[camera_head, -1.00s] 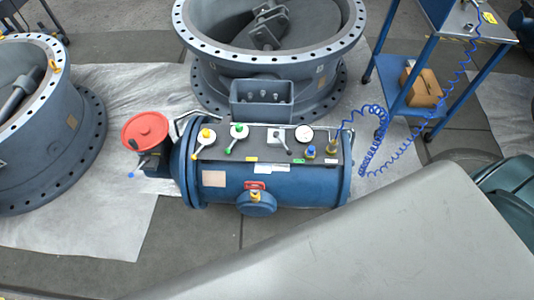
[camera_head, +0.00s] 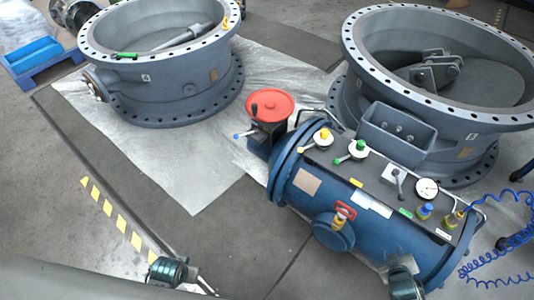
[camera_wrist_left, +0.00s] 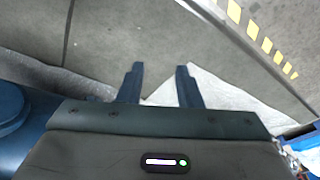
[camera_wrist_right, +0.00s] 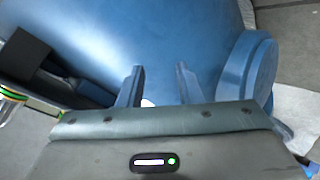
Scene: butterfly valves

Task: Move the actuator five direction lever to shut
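The blue cylindrical actuator (camera_head: 312,205) lies at centre right in the head view. Its dark top panel carries a grey lever on a square plate (camera_head: 396,180), a yellow-knobbed lever (camera_head: 321,138) and a green-knobbed lever (camera_head: 358,150). The panel labels are too small to read. My right gripper (camera_head: 406,284) is low at the actuator's near right end. In the right wrist view its fingers (camera_wrist_right: 158,86) are apart and empty before the blue body. My left gripper (camera_head: 204,286) is near the bottom edge, left of the actuator. Its fingers (camera_wrist_left: 160,86) are apart and empty over the floor.
Large grey flanged valves stand at the back left (camera_head: 165,85) and back right (camera_head: 372,78). A red handwheel (camera_head: 270,106) sits at the actuator's left end. A coiled blue hose (camera_head: 490,270) is at right. The floor left of the actuator is clear.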

